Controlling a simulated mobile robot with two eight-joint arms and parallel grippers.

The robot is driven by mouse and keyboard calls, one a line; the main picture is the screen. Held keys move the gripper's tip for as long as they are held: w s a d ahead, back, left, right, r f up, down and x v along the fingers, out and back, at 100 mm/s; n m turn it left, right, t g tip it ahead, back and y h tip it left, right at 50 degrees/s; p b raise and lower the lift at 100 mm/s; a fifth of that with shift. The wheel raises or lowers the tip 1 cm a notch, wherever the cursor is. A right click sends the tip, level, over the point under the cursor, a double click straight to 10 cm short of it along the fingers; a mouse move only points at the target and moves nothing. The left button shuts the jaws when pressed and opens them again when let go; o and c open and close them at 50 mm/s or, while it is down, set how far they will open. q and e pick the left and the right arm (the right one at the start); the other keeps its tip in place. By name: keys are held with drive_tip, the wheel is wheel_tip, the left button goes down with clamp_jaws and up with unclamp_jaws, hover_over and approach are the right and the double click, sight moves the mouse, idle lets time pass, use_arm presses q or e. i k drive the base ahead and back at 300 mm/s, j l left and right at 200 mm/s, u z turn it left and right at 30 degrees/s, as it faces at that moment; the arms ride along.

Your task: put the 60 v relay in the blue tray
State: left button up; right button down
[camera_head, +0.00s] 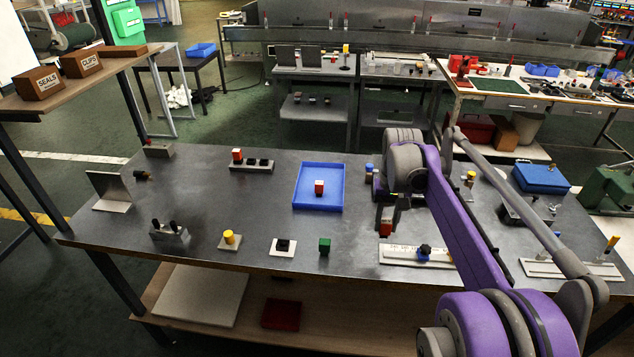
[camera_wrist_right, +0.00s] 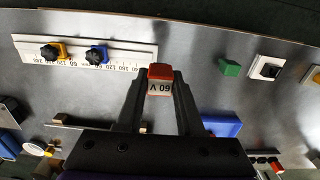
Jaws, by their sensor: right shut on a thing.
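The 60 V relay (camera_wrist_right: 159,86) is a small block with a red-orange top and a white face marked "60 V", which reads upside down in the right wrist view. My right gripper (camera_wrist_right: 158,80) is shut on it. In the head view the relay (camera_head: 386,229) shows at the right gripper (camera_head: 388,215), to the right of the blue tray and nearer the front. The blue tray (camera_head: 304,201) lies on the metal bench with another red-topped block (camera_head: 319,187) inside; that block's label is unreadable. Part of the tray (camera_wrist_right: 222,123) shows beyond my fingers. My left gripper is out of view.
A green block (camera_head: 325,245), a black-button plate (camera_head: 283,247) and a yellow-button plate (camera_head: 229,241) stand along the front. A scaled plate (camera_head: 400,256) with knobs lies near my right gripper. A rack (camera_head: 251,166) stands behind left of the tray. Bare bench lies left of the tray.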

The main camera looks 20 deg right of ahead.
sight(322, 177)
drive_tip(key=i, duration=1.35)
